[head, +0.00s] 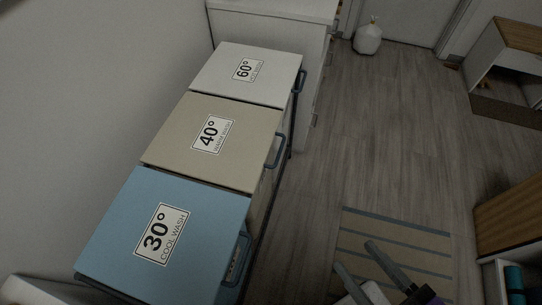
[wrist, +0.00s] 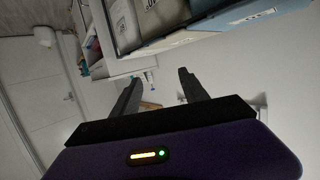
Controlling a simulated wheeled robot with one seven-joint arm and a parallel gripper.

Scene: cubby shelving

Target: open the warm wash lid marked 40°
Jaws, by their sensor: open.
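The beige lid marked 40° warm wash (head: 185,140) is the middle one of three and lies shut on its bin. Its grey handle (head: 280,151) sticks out from the right edge. In the head view my gripper (head: 353,255) is low and right of the bins, above the striped rug, apart from the lids and handles. Its jaws are open and empty. In the tilted wrist view my gripper (wrist: 160,76) shows both fingers spread, with the bins beyond at the top.
The blue 30° lid (head: 125,233) is nearer, and the white 60° lid (head: 215,75) is farther; both are shut. A wall runs along the left. A striped rug (head: 400,236) lies on the open floor. A wooden-topped cabinet (head: 512,215) stands at right, and a white bag (head: 368,38) at the back.

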